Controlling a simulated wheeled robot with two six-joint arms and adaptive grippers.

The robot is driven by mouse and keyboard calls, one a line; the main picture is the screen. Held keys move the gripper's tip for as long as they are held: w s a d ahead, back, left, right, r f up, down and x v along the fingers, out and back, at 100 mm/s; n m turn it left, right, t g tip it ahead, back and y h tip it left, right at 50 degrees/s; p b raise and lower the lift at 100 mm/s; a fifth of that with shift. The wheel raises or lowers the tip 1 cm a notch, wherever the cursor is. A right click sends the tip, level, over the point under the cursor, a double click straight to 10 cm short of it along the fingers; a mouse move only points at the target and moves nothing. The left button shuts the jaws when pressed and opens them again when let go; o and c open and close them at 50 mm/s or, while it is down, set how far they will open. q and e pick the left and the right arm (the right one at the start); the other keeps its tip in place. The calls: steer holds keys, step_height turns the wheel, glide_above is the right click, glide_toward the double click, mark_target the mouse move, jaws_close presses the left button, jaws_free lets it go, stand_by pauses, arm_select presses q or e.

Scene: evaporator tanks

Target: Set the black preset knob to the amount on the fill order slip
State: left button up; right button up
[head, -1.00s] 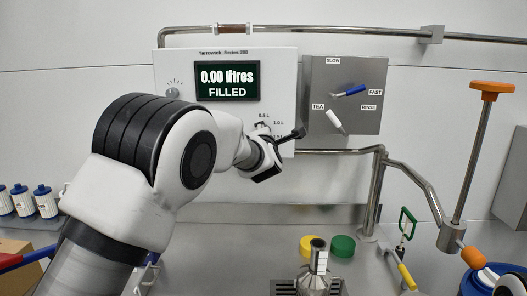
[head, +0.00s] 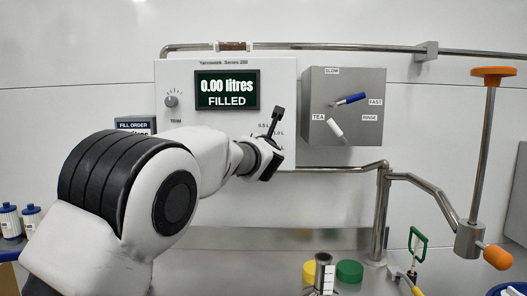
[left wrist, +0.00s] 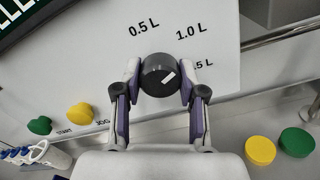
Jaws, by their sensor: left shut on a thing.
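The black preset knob (left wrist: 155,70) fills the middle of the left wrist view, on the white panel (head: 290,95). My left gripper (left wrist: 160,78) is shut on it, one finger on each side. The 0.5 L label (left wrist: 144,27) is above left. The fill order slip (head: 134,122) is behind my left arm; its amount is hidden. The display (head: 227,90) reads 0.00 litres FILLED. My right gripper is not in view.
Right of the panel is a grey box (head: 360,85) with a blue lever (head: 350,99) and a white lever (head: 336,128). A steel pipe (head: 380,210) stands below it. Yellow (head: 309,271) and green (head: 349,271) lids lie on the counter.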

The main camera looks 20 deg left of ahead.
arm_select(q)
steer(key=shift+r+n, duration=0.2)
steer(key=shift+n, duration=0.1)
steer(key=o, duration=1)
steer(key=shift+o, duration=0.8)
steer(key=shift+w+f, duration=0.1)
steer(key=v, duration=1.2)
